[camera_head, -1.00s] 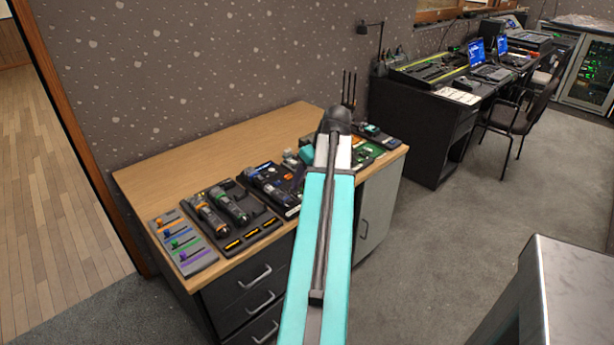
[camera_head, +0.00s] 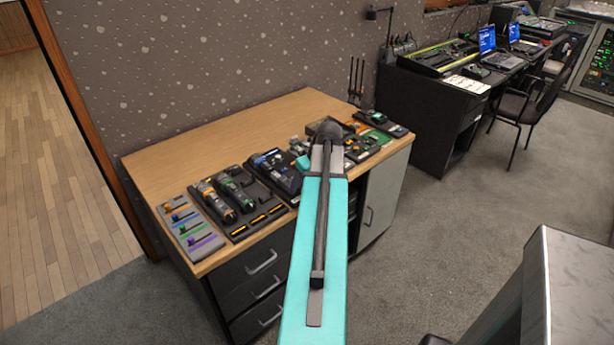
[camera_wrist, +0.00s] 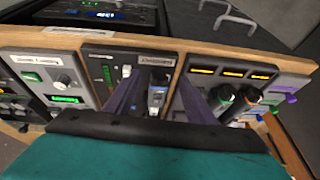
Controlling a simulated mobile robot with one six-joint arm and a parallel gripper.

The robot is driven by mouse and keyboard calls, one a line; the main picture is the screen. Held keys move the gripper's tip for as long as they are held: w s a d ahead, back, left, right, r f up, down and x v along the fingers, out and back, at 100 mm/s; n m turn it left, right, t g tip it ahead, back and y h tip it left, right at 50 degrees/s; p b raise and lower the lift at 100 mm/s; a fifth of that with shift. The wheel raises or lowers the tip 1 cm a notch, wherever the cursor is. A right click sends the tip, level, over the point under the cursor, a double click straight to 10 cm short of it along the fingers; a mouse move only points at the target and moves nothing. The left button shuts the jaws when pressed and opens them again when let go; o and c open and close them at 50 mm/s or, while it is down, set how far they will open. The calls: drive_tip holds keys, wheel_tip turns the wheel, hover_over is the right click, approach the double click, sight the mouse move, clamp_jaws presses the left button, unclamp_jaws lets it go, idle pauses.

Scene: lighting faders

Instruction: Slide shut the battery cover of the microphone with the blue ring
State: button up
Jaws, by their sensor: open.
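The microphone with the blue ring (camera_wrist: 157,92) lies in a dark tray near the middle of the wrist view. The tray (camera_head: 264,163) also shows in the head view, left of my arm. My gripper (camera_wrist: 158,84) is open and empty, its two dark fingers showing on either side of the microphone in the wrist view. I cannot tell how high the fingers are above the tray. The battery cover is too small to make out. In the head view my arm hides the fingertips; only a teal part of the gripper shows.
Microphones with a green ring (camera_wrist: 226,94) and an orange ring (camera_wrist: 250,96) lie in the neighbouring tray. A fader panel (camera_head: 190,228) is at the desk's left end. More devices (camera_head: 383,123) stand right of my arm. The wooden desk top (camera_head: 215,132) is clear behind the trays.

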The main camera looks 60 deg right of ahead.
sight(288, 181)
drive_tip(key=shift+x, duration=1.8)
drive_tip(key=c, duration=1.1)
drive_tip(key=shift+w+d, duration=0.3)
drive_tip(key=shift+w, duration=0.6)
drive_tip(key=shift+w+d, duration=0.35)
drive_tip(key=shift+w, duration=0.6)
drive_tip(key=shift+w+d, duration=0.3)
drive_tip(key=shift+w, duration=0.6)
drive_tip(key=o, duration=1.1)
drive_tip(key=shift+r, duration=0.2)
